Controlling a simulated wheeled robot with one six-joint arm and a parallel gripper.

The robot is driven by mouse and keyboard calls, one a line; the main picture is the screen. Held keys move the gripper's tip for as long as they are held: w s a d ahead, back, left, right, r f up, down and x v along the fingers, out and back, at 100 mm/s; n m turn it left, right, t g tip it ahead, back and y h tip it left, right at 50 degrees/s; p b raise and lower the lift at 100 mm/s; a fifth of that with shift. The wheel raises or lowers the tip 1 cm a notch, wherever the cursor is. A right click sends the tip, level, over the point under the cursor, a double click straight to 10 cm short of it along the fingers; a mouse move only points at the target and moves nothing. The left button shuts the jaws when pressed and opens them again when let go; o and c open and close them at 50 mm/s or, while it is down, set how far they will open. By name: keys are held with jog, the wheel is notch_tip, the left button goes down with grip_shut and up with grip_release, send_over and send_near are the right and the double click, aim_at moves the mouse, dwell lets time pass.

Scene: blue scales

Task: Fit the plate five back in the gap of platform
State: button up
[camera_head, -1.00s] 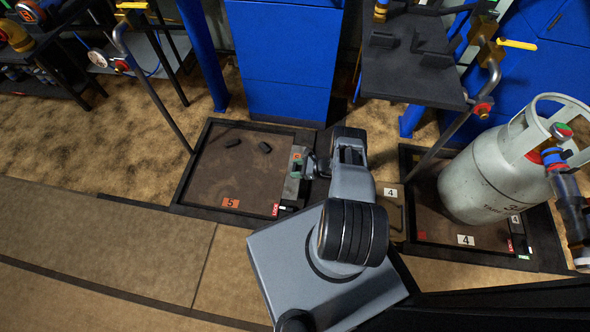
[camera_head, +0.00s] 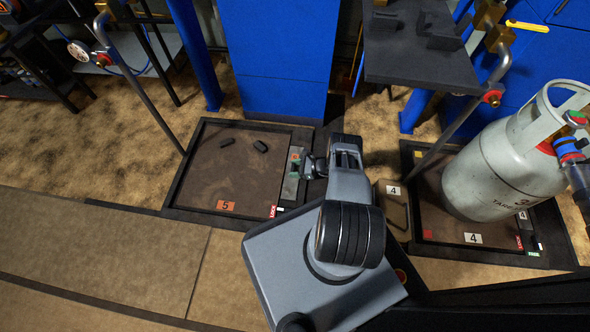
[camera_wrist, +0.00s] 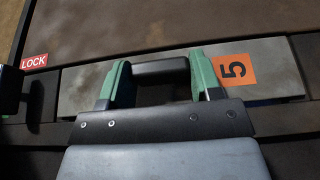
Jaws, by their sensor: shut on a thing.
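Plate five (camera_wrist: 273,87) is a narrow grey plate with an orange "5" label and a dark handle (camera_wrist: 160,68). My gripper (camera_wrist: 160,76) has its green fingers shut on this handle. In the head view the plate (camera_head: 291,186) lies along the right side of the left platform (camera_head: 190,165), in line with its dark rim, and my gripper (camera_head: 306,168) reaches it from the right. Dark rim pieces show at both ends of the plate in the wrist view. I cannot tell whether it is fully seated. My gripper hides its near edge.
A red LOCK label (camera_wrist: 34,61) and a dark latch (camera_wrist: 12,90) are beside the plate's left end.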

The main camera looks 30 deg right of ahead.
jog(key=shift+f, duration=0.15)
jog(key=o, duration=1.2)
jog(key=shift+c, duration=0.2)
jog(key=shift+s+d+r, duration=0.1)
jog(key=shift+d+r, duration=0.05)
jog(key=shift+r, duration=0.1)
jog(key=p+v, duration=0.2)
jog(key=v, duration=0.8)
jog(key=shift+p+v, duration=0.3)
jog(key=shift+v, duration=0.55)
jog(key=shift+s+f, duration=0.1)
jog(key=shift+s, duration=0.05)
